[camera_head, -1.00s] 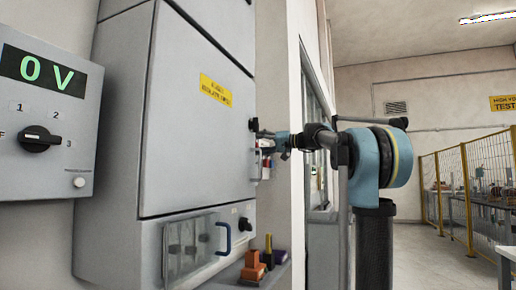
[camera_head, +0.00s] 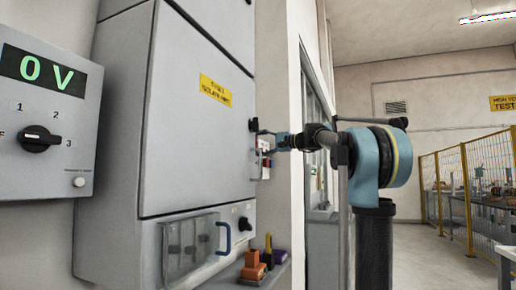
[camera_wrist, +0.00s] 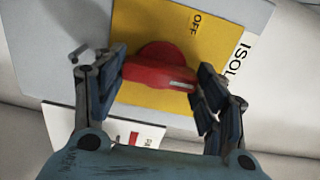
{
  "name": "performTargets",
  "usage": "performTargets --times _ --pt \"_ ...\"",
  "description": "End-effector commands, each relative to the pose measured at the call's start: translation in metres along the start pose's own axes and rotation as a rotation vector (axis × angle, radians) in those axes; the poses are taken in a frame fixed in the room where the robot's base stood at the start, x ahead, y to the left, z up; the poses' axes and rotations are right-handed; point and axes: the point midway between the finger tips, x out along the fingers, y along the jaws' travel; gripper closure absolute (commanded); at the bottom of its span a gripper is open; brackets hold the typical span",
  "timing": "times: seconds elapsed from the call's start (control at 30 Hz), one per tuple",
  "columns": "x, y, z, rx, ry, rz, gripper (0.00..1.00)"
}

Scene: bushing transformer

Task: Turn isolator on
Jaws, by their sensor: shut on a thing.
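The isolator shows in the wrist view as a yellow plate (camera_wrist: 135,22) with a red rotary handle (camera_wrist: 160,68). The word OFF is printed on the plate, and part of the word ISOL shows beside it. The handle has a pale mark near its right end. My gripper (camera_wrist: 162,76) is shut on the red handle, with one dark finger at each end of it. In the head view my gripper (camera_head: 275,142) is at the right side of the grey cabinet, and the handle is hidden or too small to make out there.
The grey cabinet (camera_head: 195,125) has a yellow label and a lower clear panel with a blue handle (camera_head: 224,240). A meter panel (camera_head: 45,120) at left reads 0 V. A shelf (camera_head: 275,275) with small coloured parts is below my arm. A yellow fence (camera_head: 465,185) stands far right.

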Motion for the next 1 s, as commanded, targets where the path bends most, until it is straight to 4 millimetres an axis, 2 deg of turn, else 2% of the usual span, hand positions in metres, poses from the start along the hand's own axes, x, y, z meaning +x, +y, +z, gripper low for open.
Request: performTargets --times 0.67,0.7,0.73,0.77,1.0 --pt "-0.0006 0.0017 -0.0022 0.054 0.005 0.003 0.59" --pt "-0.0006 0.0018 -0.0022 0.054 0.005 0.003 0.26" --pt "-0.0006 0.0017 -0.0021 0.054 0.005 0.003 0.19" --pt "-0.0005 0.0016 -0.0019 0.054 0.005 0.003 0.15" --pt "-0.0003 0.0008 -0.0005 0.054 0.002 0.001 0.15"
